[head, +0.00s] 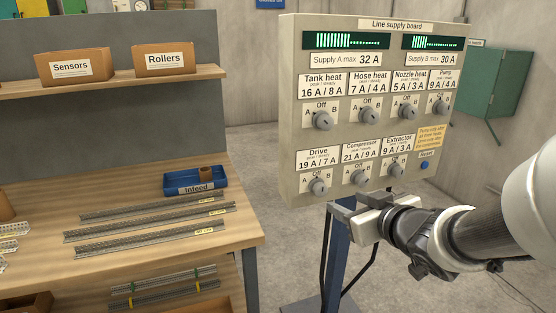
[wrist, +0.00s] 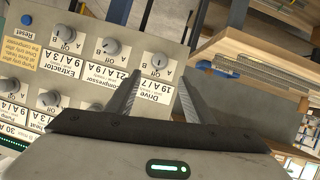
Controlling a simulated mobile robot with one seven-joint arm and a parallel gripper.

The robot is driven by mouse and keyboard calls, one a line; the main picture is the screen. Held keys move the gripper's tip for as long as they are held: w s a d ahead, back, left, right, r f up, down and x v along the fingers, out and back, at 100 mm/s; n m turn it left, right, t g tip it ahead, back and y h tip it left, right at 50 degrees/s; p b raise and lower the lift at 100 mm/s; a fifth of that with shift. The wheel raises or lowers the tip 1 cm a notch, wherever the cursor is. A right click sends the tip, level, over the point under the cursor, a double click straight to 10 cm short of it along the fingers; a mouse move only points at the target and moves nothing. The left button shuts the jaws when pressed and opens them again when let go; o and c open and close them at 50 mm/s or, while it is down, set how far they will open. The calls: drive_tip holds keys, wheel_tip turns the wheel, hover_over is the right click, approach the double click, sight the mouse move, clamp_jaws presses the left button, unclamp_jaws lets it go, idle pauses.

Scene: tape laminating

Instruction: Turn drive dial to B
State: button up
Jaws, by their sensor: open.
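The drive dial (head: 318,187) is the grey knob at the lower left of the supply board, marked Off, A and B. In the wrist view, which shows the board upside down, the drive dial (wrist: 158,61) lies between the lines of my two fingers, just past their tips. I cannot clearly read its pointer. My gripper (head: 341,207) is open and empty, below and right of the dial in the head view. In the wrist view my gripper (wrist: 160,78) has its fingers spread over the Drive label (wrist: 156,92); touching is not seen.
The compressor dial (head: 359,177) and extractor dial (head: 394,170) sit close to the right, with a blue reset button (head: 424,165) beyond. A row of dials is above. A wooden bench (head: 150,250) with rails and a blue infeed tray (head: 195,184) stands left.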

sight(322, 191)
drive_tip(key=b+x, duration=0.2)
drive_tip(key=x, duration=1.2)
drive_tip(key=shift+w+a+f, duration=0.15)
drive_tip(key=shift+w, duration=0.15)
drive_tip(key=c, duration=1)
drive_tip(key=shift+c, duration=0.2)
